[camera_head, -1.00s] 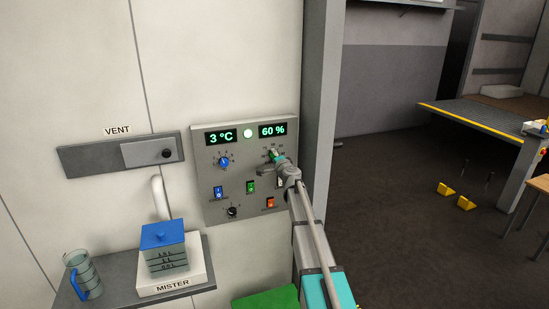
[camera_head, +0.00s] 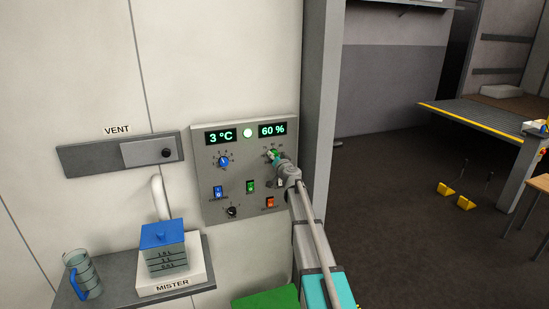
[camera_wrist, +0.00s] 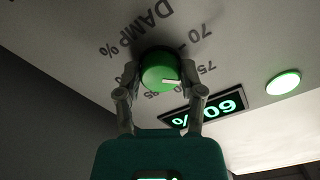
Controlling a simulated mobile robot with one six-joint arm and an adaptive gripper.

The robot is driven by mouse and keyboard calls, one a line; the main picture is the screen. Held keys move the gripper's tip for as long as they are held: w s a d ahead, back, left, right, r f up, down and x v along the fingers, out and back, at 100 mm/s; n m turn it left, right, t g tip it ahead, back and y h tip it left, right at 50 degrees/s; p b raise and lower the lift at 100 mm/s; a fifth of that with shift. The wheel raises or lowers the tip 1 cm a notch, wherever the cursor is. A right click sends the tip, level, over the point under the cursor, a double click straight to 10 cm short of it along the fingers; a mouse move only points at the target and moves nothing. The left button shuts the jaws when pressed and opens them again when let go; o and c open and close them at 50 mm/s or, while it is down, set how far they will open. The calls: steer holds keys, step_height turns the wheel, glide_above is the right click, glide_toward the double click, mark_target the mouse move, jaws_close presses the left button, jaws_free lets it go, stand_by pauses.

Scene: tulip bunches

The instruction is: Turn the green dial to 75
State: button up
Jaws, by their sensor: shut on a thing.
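The round green dial (camera_wrist: 160,68) with a white mark sits on the panel's damp scale in the wrist view. My gripper (camera_wrist: 158,78) has one finger on each side of the dial and is shut on it. The white mark points right in that view, near the printed 75; the exact number is hard to tell. In the head view the green dial (camera_head: 273,153) shows at the upper right of the grey control panel (camera_head: 207,180), partly hidden by my gripper (camera_head: 278,157). The damp display (camera_head: 272,130) reads 60 %.
A shelf (camera_head: 120,293) at lower left bears a jug (camera_head: 88,278) and a blue-lidded container (camera_head: 163,250). A grey post (camera_head: 322,110) stands right of the panel.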

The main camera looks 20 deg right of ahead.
steer(key=shift+n, duration=0.4)
steer(key=o, duration=1.2)
steer(key=shift+c, duration=0.2)
steer(key=s, duration=1.2)
